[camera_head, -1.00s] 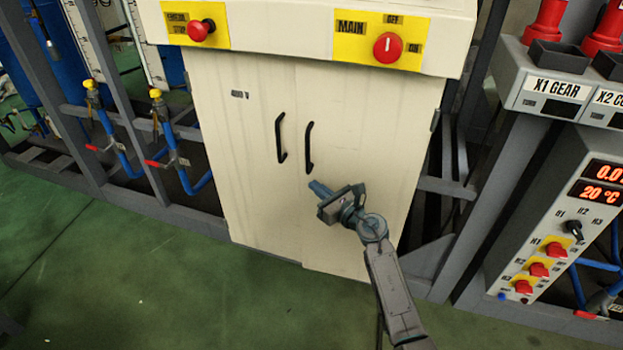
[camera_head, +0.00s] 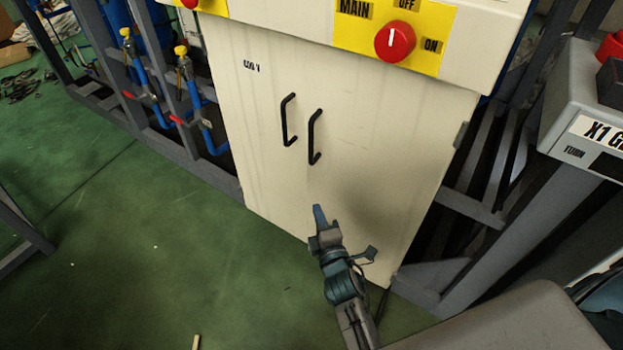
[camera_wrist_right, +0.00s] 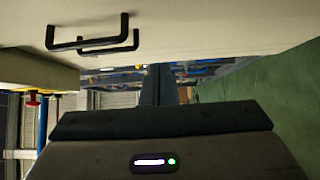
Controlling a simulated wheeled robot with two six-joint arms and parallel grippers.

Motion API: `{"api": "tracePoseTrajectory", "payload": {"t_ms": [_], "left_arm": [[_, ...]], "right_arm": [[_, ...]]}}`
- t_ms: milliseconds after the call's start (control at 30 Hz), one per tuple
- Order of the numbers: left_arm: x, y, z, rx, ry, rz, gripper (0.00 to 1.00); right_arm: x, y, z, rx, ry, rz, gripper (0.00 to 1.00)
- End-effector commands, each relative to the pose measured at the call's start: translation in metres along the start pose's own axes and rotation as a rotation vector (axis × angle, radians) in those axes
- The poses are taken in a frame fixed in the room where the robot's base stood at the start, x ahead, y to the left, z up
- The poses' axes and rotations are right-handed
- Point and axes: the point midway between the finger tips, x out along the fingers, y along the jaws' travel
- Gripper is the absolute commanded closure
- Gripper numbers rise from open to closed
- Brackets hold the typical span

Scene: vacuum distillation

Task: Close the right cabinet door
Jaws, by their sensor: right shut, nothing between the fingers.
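The right cabinet door (camera_head: 390,150) is a cream panel that looks flush, or nearly flush, with the left door (camera_head: 262,130). I cannot tell whether a small gap remains at the seam. The right door's black handle (camera_head: 312,138) stands beside the left door's handle (camera_head: 288,120). Both handles (camera_wrist_right: 92,38) show at the upper left of the right wrist view. My right gripper (camera_head: 319,215) is shut and empty, below the right handle, in front of the lower door near the seam. Its dark fingers (camera_wrist_right: 157,85) point along the cream panel. My left gripper is not in view.
A red main switch (camera_head: 395,41) on a yellow plate sits above the doors. A grey metal frame (camera_head: 480,205) and the X1 panel (camera_head: 590,130) stand at the right. Blue pipes with yellow caps (camera_head: 181,51) are at the left. The green floor (camera_head: 140,250) is clear at the front left.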

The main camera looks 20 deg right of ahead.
Motion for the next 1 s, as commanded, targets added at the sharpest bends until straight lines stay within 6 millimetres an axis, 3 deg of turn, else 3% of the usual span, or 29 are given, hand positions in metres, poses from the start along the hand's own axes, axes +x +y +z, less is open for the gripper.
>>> {"api": "tracePoseTrajectory", "payload": {"t_ms": [167,567,733,1000], "left_arm": [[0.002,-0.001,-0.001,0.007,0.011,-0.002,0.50],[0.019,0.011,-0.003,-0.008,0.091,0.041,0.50],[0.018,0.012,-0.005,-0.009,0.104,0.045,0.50],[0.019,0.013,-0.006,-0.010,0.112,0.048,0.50]], "right_arm": [[0.023,0.001,0.000,-0.001,0.001,0.003,1.00],[0.103,0.001,0.000,-0.003,0.001,0.005,1.00],[0.118,0.001,0.020,-0.006,0.002,0.004,1.00],[0.127,0.001,0.028,-0.003,0.002,0.002,1.00]]}}
